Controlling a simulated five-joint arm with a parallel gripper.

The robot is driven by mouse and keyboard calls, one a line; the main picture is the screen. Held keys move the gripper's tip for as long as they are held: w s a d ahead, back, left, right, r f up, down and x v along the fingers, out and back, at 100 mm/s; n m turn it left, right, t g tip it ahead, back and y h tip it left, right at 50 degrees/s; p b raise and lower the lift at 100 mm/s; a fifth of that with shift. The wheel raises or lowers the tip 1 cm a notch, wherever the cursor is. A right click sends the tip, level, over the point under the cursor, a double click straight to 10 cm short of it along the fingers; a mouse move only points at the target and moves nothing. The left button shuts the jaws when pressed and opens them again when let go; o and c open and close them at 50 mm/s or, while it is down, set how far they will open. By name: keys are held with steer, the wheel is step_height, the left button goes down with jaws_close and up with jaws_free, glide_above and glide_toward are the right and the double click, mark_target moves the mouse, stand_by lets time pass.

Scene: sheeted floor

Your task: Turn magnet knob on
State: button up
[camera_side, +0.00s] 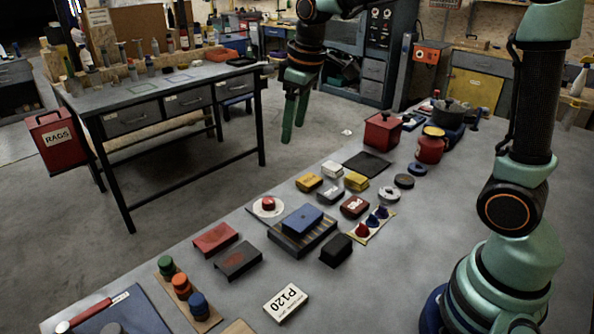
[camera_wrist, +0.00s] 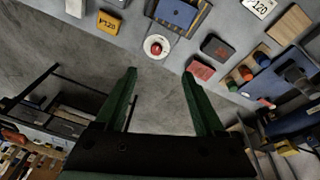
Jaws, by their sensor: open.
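A red round knob (camera_side: 268,203) sits on a white round plate (camera_side: 258,213) near the bench's far edge; no marking is readable on it. The knob also shows in the wrist view (camera_wrist: 156,48), ahead of my fingertips. Beside it, a blue block (camera_side: 303,219) lies on a dark slatted base (camera_side: 318,238); the block is partly cut off at the top of the wrist view (camera_wrist: 178,13). My gripper (camera_side: 294,130) hangs in the air beyond the bench edge, above and apart from the knob. Its two green fingers are spread and empty in the wrist view (camera_wrist: 159,73).
Red (camera_side: 215,238) and dark (camera_side: 238,260) blocks lie left of the base. Yellow (camera_side: 309,182), white and red blocks stand to its right. A black block (camera_side: 336,250) sits in front. A red tin (camera_side: 383,131) stands farther right. Open floor separates the bench from another table (camera_side: 160,90).

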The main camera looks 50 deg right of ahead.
steer(key=w+f+n+g, duration=0.1)
steer(key=w+f+n, duration=0.1)
steer(key=w+f, duration=0.35)
steer(key=n+g, duration=0.1)
glide_toward(268, 200)
step_height(268, 200, down, 8)
steer(key=shift+w+f, duration=0.15)
steer(key=shift+f, duration=0.1)
jaws_close()
